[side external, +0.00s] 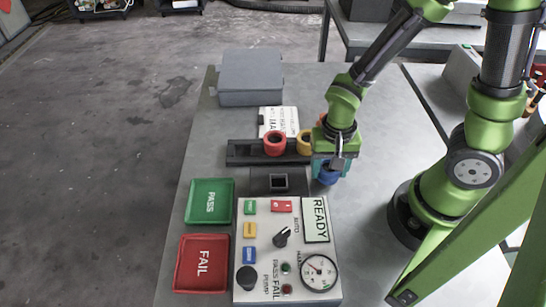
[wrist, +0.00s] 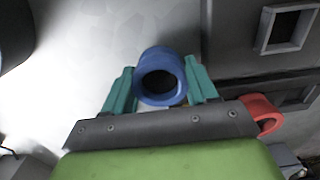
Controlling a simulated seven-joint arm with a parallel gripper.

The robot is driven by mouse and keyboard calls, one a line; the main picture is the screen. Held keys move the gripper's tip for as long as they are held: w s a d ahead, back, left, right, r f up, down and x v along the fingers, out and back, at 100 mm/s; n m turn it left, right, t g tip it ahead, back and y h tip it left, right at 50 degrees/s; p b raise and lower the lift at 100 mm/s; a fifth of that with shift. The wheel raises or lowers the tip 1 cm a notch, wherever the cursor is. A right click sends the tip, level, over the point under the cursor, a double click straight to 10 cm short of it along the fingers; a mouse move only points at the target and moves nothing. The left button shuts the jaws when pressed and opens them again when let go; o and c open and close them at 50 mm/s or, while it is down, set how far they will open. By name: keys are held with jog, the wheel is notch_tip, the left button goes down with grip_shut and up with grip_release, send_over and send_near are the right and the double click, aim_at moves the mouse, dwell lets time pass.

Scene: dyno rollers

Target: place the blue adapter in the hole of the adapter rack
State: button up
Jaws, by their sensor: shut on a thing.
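My gripper (side external: 328,170) is shut on the blue adapter (side external: 328,178), a short ring with a round bore. In the wrist view the adapter (wrist: 162,76) sits between the two teal fingers (wrist: 160,90), its open bore facing the camera. The dark adapter rack (side external: 240,152) lies just left of my gripper in the side view. A red adapter (side external: 275,144) and a yellow adapter (side external: 303,142) stand on it. My gripper partly covers the rack's right end and the yellow adapter. The held adapter appears beside the rack, in front of its right end; its exact height is unclear.
A grey block with a square socket (side external: 278,183) sits in front of the rack. Nearer are the control panel (side external: 260,215), green PASS tray (side external: 210,203) and red FAIL tray (side external: 203,263). A grey box (side external: 250,77) stands behind. The table right of my gripper is clear.

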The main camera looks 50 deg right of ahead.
jog(key=shift+r, duration=0.1)
notch_tip(320, 180, up, 9)
jog(key=shift+f, duration=0.1)
jog(key=w+d+r+n, duration=0.3)
jog(key=w+r+n, duration=0.15)
jog(key=w, duration=0.25)
jog(key=w+d+r+n, duration=0.3)
jog(key=w+r+n, duration=0.15)
jog(key=w, duration=0.25)
jog(key=w+a+f+n, duration=0.2)
jog(key=w+a+f, duration=0.1)
jog(key=a+f, duration=0.3)
jog(key=w+a+f+n, duration=0.2)
jog(key=w+a+f, duration=0.15)
jog(key=a, duration=0.45)
jog(key=shift+s+f, duration=0.2)
jog(key=shift+f, duration=3.3)
jog(key=shift+f, duration=0.5)
